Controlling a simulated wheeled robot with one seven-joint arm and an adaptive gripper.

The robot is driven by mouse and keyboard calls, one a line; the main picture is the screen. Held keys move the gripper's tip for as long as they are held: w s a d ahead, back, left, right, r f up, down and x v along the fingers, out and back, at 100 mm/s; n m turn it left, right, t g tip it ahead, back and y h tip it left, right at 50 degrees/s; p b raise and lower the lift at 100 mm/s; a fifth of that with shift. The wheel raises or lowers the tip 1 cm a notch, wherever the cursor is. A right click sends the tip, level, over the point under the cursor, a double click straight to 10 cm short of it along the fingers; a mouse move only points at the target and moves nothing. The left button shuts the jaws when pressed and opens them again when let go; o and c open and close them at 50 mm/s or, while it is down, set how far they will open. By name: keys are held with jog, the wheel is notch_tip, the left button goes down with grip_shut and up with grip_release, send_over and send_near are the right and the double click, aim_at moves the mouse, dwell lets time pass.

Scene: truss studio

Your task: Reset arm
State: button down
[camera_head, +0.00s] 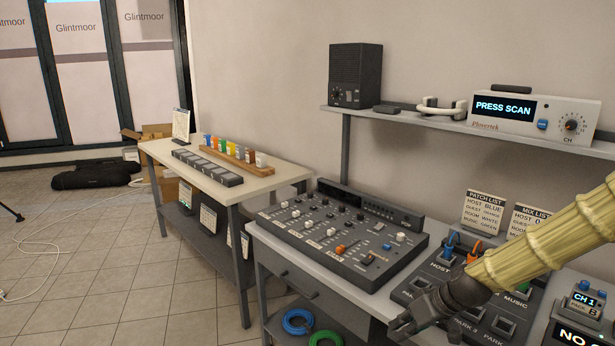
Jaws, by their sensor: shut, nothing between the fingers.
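My arm comes in from the right edge, with a pale yellow ribbed sleeve on it. My gripper (398,329) is dark, shut and empty. It shows at the bottom right of the view, in front of the near left corner of the patch panel (412,289) and close to the desk's front edge. I cannot tell its exact height above the desk. My arm hides part of the patch panel and its sockets.
A mixing console (340,238) lies left of my gripper. Above, a shelf (400,119) holds a speaker (355,75) and a scanner unit (530,112). A side table (235,188) stands left. Open tiled floor (120,265) lies left, with a loose white cable.

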jog(key=s+a+f+m+g+h+p, duration=0.1)
jog(key=s+f+m+g+h, duration=0.15)
jog(key=s+f, duration=1.4)
jog(key=s+f+h, duration=0.1)
jog(key=s+f, duration=0.2)
jog(key=s, duration=0.4)
jog(key=s+f+m+h+p, duration=0.1)
jog(key=s+f, duration=0.3)
jog(key=s, duration=0.2)
jog(key=s+f+m+h, duration=0.1)
jog(key=s+f, duration=0.2)
jog(key=s, duration=0.4)
jog(key=shift+s+d+f+g, duration=0.35)
jog(key=shift+d+f+g, duration=0.05)
jog(key=shift+g, duration=0.05)
